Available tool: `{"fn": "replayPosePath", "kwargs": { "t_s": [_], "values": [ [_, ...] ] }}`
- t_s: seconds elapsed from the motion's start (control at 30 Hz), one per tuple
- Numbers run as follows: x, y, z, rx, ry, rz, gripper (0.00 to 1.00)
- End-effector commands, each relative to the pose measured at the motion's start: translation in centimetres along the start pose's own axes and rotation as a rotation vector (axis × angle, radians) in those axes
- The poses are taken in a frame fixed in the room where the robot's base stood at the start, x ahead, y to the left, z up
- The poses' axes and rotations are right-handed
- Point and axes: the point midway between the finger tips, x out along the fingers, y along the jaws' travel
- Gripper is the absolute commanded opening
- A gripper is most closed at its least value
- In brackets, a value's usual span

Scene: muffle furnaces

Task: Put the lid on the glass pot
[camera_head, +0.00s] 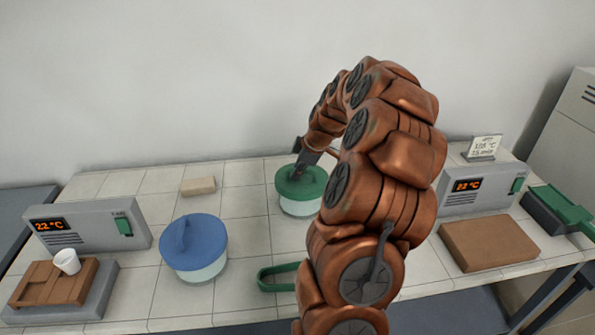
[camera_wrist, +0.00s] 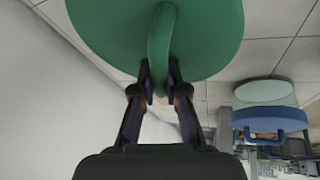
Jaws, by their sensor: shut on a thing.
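The green lid (camera_head: 300,181) is over a clear glass pot (camera_head: 300,209) near the middle of the tiled table in the head view. The lid lies about level on or just above the pot's rim; I cannot tell whether it touches all round. My gripper (camera_head: 301,172) comes down from above and is shut on the lid's raised handle. In the wrist view my gripper (camera_wrist: 160,82) pinches the handle of the green lid (camera_wrist: 110,30), which hides the pot beneath it. My arm covers the area right of the pot.
A second glass pot with a blue lid (camera_head: 194,240) stands left-front. A green loop-shaped object (camera_head: 278,278) lies in front, partly behind my arm. Furnace control units (camera_head: 90,228) (camera_head: 480,190) stand left and right. A white crucible (camera_head: 67,261), beige block (camera_head: 198,186) and brown slab (camera_head: 488,243) are on the table.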

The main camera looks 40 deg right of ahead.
Motion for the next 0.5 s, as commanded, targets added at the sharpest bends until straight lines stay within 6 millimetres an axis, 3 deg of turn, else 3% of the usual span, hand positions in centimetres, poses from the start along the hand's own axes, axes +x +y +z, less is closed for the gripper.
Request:
{"fn": "replayPosePath", "kwargs": {
  "t_s": [0.27, 0.3, 0.5],
  "values": [
    [0.08, -0.01, 0.03, 0.0, 0.0, 0.0, 0.0],
    [0.08, -0.01, 0.03, 0.0, 0.0, 0.0, 0.14],
    [0.08, -0.01, 0.03, 0.0, 0.0, 0.0, 0.35]
  ]
}}
